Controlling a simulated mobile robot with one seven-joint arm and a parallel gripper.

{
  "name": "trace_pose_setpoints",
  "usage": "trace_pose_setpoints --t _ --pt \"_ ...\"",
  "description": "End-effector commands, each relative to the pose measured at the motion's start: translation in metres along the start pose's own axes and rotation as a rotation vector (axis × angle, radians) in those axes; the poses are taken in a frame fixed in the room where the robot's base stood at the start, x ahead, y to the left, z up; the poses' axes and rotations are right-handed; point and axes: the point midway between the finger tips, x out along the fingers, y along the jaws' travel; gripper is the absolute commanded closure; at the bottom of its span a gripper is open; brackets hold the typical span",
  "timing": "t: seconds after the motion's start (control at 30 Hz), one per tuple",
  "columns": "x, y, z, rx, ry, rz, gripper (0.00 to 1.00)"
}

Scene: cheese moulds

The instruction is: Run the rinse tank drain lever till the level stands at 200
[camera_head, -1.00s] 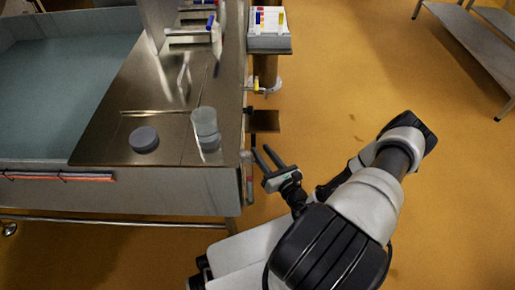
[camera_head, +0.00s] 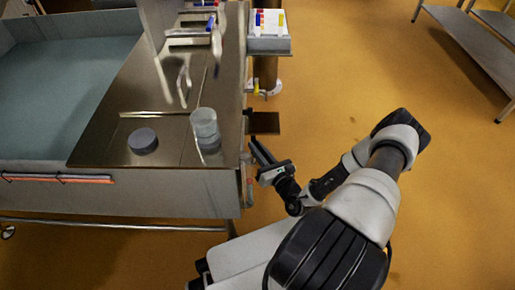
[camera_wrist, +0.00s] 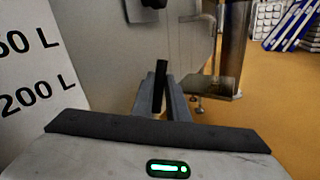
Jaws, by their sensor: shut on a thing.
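My gripper (camera_head: 258,152) is low beside the right end of the steel bench in the head view. In the wrist view its two grey fingers (camera_wrist: 163,105) are closed around an upright dark bar, which looks like the drain lever (camera_wrist: 160,80). The lever's lower end is hidden between the fingers. A white scale plate (camera_wrist: 30,75) at the left of the wrist view carries a cut-off figure ending in "0 L" above "200 L". The water level against this scale is not visible. A pale tank wall (camera_wrist: 95,50) stands behind the lever.
The steel bench (camera_head: 100,140) holds a grey disc (camera_head: 143,140) and a clear cup (camera_head: 204,124). A large basin (camera_head: 60,80) is at the left. A small dark plate (camera_head: 264,122) juts out above my gripper.

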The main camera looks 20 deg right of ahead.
Motion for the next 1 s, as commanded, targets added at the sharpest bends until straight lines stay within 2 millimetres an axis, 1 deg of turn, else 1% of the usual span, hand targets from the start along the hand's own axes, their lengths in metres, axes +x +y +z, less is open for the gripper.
trace_pose_setpoints --t 0.17,0.37,0.67,1.0 --pt "0.000 0.000 0.002 0.007 0.013 -0.003 1.00" --pt "0.004 -0.002 0.005 0.044 0.075 -0.020 1.00" --pt "0.015 -0.009 0.004 0.164 0.274 -0.070 1.00" --pt "0.032 -0.023 -0.012 0.327 0.542 -0.140 1.00"
